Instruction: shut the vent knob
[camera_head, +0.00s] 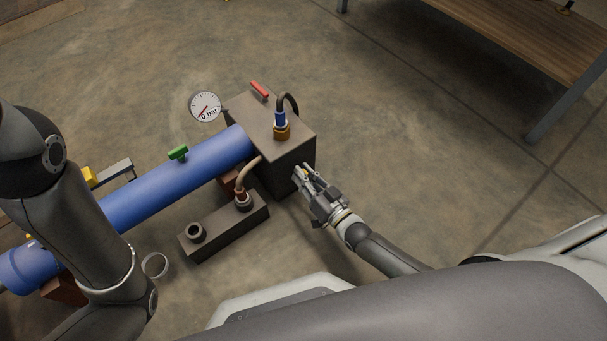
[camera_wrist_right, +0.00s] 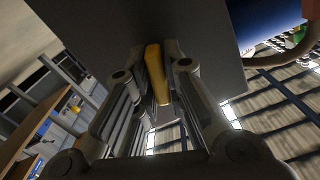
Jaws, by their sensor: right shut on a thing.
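My right gripper (camera_head: 302,173) is at the lower right side face of the dark metal block (camera_head: 298,143). In the right wrist view its fingers are on either side of a slim yellow-orange knob (camera_wrist_right: 155,72), which stands out from the dark block face (camera_wrist_right: 212,40). I take this to be the vent knob, and the gripper is shut on it.
A blue pipe (camera_head: 172,182) with a green handle (camera_head: 178,153) runs left from the block. A gauge (camera_head: 206,106) reads "0 bar". A red lever (camera_head: 259,89) and hose fitting (camera_head: 281,125) sit on top. A low dark manifold (camera_head: 222,228) stands in front. Floor to the right is clear.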

